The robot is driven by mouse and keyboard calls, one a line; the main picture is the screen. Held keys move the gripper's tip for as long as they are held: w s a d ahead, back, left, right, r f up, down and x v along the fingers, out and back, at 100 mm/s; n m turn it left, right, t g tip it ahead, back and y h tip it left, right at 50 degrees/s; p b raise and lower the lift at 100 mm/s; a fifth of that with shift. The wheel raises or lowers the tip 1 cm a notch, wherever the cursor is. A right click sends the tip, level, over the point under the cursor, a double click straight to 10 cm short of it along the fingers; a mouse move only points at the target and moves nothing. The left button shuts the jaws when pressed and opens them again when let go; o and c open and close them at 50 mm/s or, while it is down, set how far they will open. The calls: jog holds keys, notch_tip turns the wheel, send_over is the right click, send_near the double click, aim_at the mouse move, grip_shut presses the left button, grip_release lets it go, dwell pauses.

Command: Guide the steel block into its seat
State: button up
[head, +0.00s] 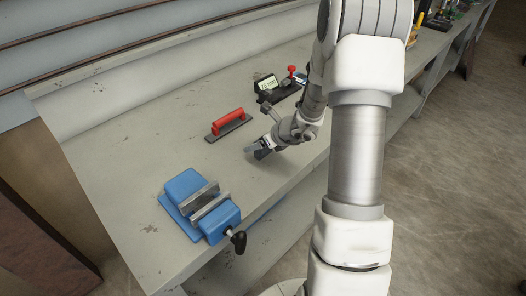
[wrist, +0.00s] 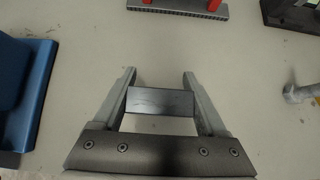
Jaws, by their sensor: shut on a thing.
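The steel block (wrist: 160,102) is a small dark grey bar, seen in the wrist view. My gripper (wrist: 159,78) is shut on it, with one finger against each end. In the head view my gripper (head: 257,151) is low over the bench, between the red-handled tool and the blue vise (head: 205,205); whether the block touches the bench is unclear. The vise has two grey jaws with a gap between them, and its blue side also shows at the left of the wrist view (wrist: 35,95). I cannot tell which thing is the block's seat.
A red-handled tool (head: 229,124) lies beyond my gripper on the grey bench (head: 120,150). A grey metal piece (wrist: 300,93) shows at the right of the wrist view.

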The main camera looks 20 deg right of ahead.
notch_tip(320, 180, up, 8)
jog(key=p, duration=0.5)
jog(key=shift+f+p, duration=0.25)
jog(key=shift+p, duration=0.1)
dwell(0.4)
notch_tip(320, 180, up, 5)
jog(key=b, duration=0.8)
send_over(199, 193)
jog(key=shift+a+f, duration=0.1)
jog(key=shift+f, duration=0.05)
dwell(1.6)
dwell(0.3)
jog(key=shift+f+b, duration=2.8)
